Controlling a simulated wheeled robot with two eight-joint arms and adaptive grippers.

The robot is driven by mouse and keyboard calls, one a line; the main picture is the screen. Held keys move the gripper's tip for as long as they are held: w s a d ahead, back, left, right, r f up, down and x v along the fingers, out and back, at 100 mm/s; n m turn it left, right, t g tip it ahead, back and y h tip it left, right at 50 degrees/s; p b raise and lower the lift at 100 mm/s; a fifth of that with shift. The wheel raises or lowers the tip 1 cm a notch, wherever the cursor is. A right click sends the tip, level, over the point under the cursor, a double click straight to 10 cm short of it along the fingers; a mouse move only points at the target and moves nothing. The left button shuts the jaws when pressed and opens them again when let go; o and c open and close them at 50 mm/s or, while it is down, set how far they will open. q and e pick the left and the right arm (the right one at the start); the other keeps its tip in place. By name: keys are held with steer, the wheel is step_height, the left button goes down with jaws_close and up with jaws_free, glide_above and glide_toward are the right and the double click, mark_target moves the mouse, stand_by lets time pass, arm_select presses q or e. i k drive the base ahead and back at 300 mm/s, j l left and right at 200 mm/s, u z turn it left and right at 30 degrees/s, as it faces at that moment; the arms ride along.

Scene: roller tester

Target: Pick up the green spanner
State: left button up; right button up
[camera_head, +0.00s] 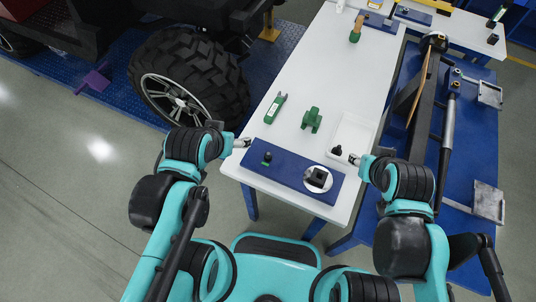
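One is a slim green tool (276,107) with a pale patch, lying at an angle near the left edge. The other is a chunkier green piece (311,120) with short projections, to its right. I cannot tell for sure which is the green spanner. My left gripper (243,143) is at the table's left edge, below and left of the slim tool and apart from it. My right gripper (354,159) is by the white tray, right of and below the chunkier piece. Both grippers are too small to read their opening.
A blue board (290,176) along the near edge carries a small green-topped knob (267,158) and a black block on a white disc (318,179). A white tray (355,136) holds a small black part (337,150). A big tyre (190,80) stands left. The table's middle is clear.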

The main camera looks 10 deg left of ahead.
mark_target(270, 116)
steer(key=i+j+z, duration=0.1)
steer(key=j+z, duration=0.15)
steer(key=z, duration=0.25)
steer(key=i+j+z, duration=0.1)
steer(key=j+z, duration=0.15)
steer(key=z, duration=0.2)
steer(key=j+z, duration=0.3)
steer(key=z, duration=0.2)
